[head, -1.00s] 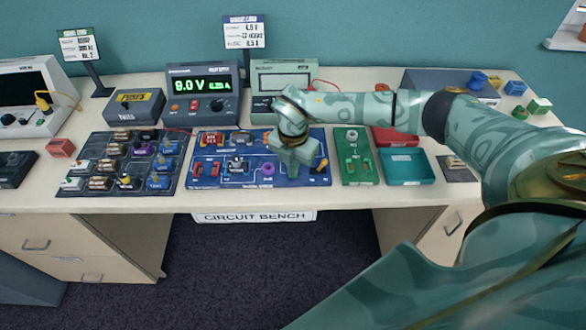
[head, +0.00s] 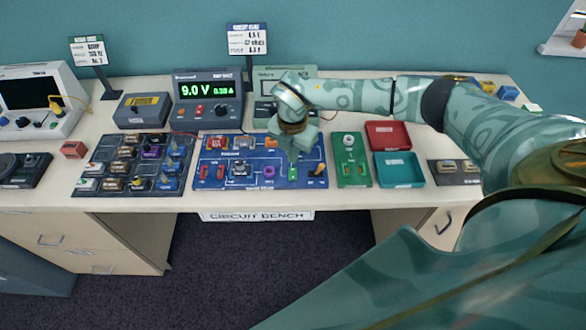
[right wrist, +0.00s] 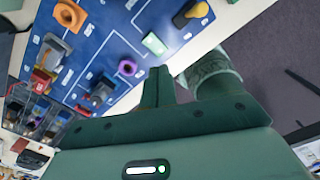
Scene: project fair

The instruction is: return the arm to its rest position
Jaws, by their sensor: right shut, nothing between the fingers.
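My right arm reaches in from the right in the head view, bent over the bench (head: 345,198). Its gripper (head: 294,158) is above the right part of the blue circuit board (head: 215,183), fingers pointing down. In the right wrist view its fingers (right wrist: 159,80) are together with nothing between them. A small green-and-white piece (right wrist: 154,44) on the board lies just beyond the fingertips in that view; it also shows below the gripper in the head view (head: 293,174). My left gripper is not in view.
A power supply (head: 208,100) and a meter (head: 305,73), partly hidden by my arm, stand behind the board. The parts tray (head: 105,188) is left. A green board (head: 351,172), red tray (head: 388,134) and teal tray (head: 400,170) are right. Sign stands (head: 247,40) rise behind.

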